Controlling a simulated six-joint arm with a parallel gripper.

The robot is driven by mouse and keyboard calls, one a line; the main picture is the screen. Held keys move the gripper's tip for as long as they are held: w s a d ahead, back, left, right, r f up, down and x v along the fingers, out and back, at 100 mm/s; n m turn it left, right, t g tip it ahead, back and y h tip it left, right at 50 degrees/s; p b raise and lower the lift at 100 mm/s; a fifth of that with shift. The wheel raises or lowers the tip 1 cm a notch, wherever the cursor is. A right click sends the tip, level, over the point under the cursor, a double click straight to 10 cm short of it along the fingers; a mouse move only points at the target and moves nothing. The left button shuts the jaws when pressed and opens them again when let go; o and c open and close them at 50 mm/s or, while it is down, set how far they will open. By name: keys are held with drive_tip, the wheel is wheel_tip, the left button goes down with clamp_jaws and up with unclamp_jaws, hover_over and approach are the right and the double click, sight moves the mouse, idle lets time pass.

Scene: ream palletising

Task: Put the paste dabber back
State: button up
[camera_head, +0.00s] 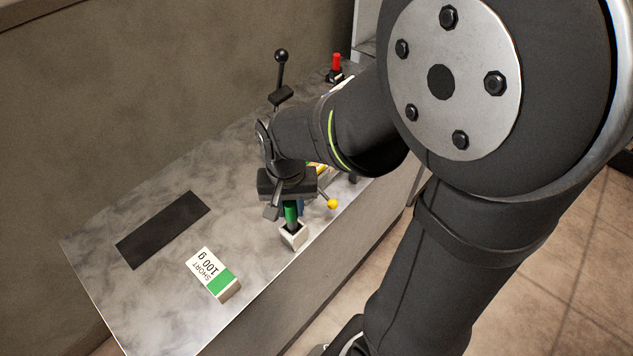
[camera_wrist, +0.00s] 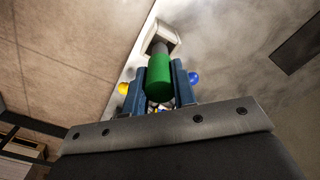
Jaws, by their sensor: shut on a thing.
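The paste dabber (camera_head: 290,212) has a green handle and stands upright at a white square holder (camera_head: 294,237) near the counter's front edge. In the wrist view the green dabber (camera_wrist: 159,76) sits between the fingers of my gripper (camera_wrist: 158,88), which is shut on it. The dabber's darker lower end meets the opening of the white holder (camera_wrist: 164,36); how deep it sits is hidden. In the head view my gripper (camera_head: 287,208) is right above the holder.
A white and green box marked "SHORT 100 g" (camera_head: 214,273) lies left of the holder. A black mat (camera_head: 163,228) lies farther left. A yellow ball (camera_head: 332,204) is close right of my gripper. A black lever (camera_head: 281,75) and a red button (camera_head: 337,65) stand behind.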

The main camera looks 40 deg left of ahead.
sight(292, 216)
drive_tip(key=shift+f, duration=1.75)
drive_tip(key=shift+f, duration=0.15)
drive_tip(key=o, duration=1)
wheel_tip(292, 216, up, 12)
drive_tip(key=shift+r, duration=0.15)
